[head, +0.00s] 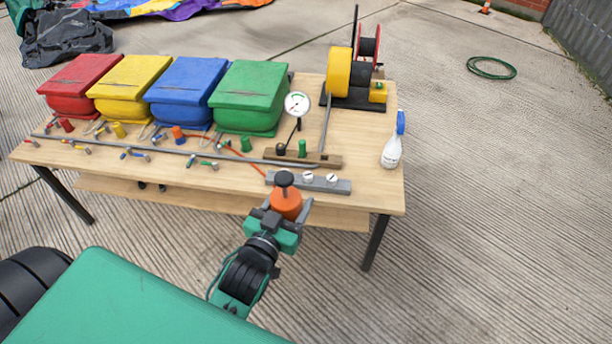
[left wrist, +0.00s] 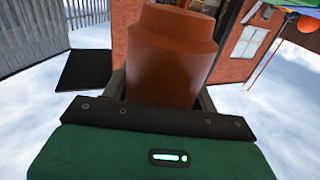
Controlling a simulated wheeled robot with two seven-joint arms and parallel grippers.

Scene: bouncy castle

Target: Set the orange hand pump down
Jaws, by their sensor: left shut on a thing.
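The orange hand pump (head: 286,203) has an orange body and a dark knob on top, and it stands about upright in the head view. My left gripper (head: 289,206) is shut on it, near the front edge of the wooden table (head: 230,181). I cannot tell whether the pump is over the table or just in front of it. My right gripper is in neither view.
Red, yellow, blue and green lidded bins (head: 248,95) line the table's back. A grey block with dials (head: 325,183), a pressure gauge (head: 298,105), a spray bottle (head: 392,145) and a reel stand (head: 352,85) are at the right. Bare wood shows at the front right.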

